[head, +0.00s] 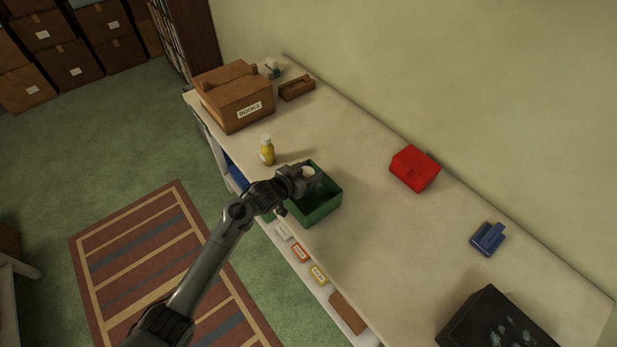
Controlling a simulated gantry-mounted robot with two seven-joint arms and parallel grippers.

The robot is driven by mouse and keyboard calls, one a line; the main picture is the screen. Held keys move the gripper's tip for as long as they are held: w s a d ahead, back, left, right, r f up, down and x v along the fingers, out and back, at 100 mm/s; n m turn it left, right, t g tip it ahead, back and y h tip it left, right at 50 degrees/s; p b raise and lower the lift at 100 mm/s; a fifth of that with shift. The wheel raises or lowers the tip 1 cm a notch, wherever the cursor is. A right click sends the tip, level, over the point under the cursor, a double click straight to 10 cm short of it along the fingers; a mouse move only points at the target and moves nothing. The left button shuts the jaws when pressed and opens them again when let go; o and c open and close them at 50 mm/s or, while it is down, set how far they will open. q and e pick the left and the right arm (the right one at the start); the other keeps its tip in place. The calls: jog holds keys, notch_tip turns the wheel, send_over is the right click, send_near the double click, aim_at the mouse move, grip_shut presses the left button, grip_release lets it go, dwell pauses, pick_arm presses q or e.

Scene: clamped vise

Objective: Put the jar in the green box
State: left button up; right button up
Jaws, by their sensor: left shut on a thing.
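The green box (318,208) is open-topped and stands near the table's front edge, left of the middle. My left gripper (309,173) is over the box's back-left part. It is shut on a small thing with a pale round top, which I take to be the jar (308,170). Its lower part is hidden by the fingers and the arm, so I cannot tell whether it touches the box floor. My right gripper is not in view.
A yellow bottle (267,152) with a white cap stands just left of the box. A cardboard box (225,98) marked BOOKS is at the far left. A red box (414,168), a blue vise-like object (488,239) and a dark case (490,325) are to the right. The table's middle is clear.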

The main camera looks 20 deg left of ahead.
pick_arm(q)
notch_tip(320, 180, down, 3)
jog(key=shift+r, duration=0.1)
dwell(0.3)
jog(key=shift+f, duration=0.25)
jog(key=o, duration=1)
jog(key=shift+r, duration=0.15)
